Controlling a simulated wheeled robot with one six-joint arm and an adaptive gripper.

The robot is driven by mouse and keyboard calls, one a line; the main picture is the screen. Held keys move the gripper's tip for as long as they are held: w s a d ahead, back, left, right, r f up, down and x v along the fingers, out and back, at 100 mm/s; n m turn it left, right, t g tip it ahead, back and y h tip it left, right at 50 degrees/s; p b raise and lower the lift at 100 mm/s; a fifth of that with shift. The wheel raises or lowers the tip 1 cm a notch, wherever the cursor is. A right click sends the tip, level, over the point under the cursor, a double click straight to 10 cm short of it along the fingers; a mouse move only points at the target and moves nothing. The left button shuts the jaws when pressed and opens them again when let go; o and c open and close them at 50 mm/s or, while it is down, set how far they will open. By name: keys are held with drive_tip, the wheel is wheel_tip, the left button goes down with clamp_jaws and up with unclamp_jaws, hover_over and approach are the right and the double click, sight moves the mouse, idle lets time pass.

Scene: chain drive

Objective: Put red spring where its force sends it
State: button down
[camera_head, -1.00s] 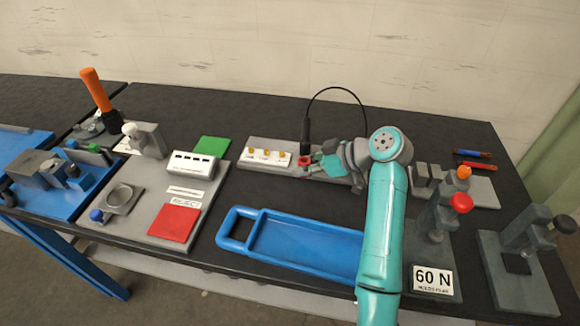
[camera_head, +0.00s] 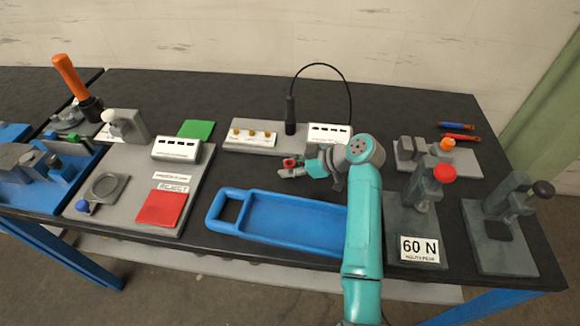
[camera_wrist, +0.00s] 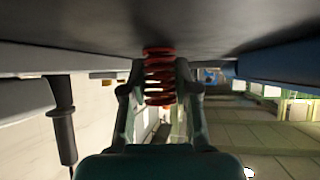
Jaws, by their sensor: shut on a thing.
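The red spring (camera_head: 290,162) is in my gripper (camera_head: 288,168), in front of the grey probe base and behind the blue tray. In the wrist view the coiled red spring (camera_wrist: 159,78) sits between the two fingers of my gripper (camera_wrist: 160,85), which are shut on it. The red pad (camera_head: 161,208) with a REJECT label lies on the grey board at left. The green pad (camera_head: 195,129) lies at that board's far edge. The blue tray (camera_head: 228,230) is empty. A grey press with a red knob (camera_head: 444,172) carries a 60 N sign (camera_head: 419,248).
A black probe (camera_head: 290,115) with a cable stands at the grey base with brass knobs (camera_head: 253,134). A white readout (camera_head: 328,134) is close behind my gripper. Another readout box (camera_head: 177,149) is on the left board. A second press (camera_head: 510,210) stands at right.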

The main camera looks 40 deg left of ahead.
drive_tip(key=c, duration=0.9)
unclamp_jaws()
drive_tip(key=shift+f, duration=0.1)
drive_tip(key=shift+o, duration=0.2)
drive_tip(key=v, duration=0.7)
drive_tip(key=shift+d+r, duration=0.15)
drive_tip(key=shift+r, duration=0.15)
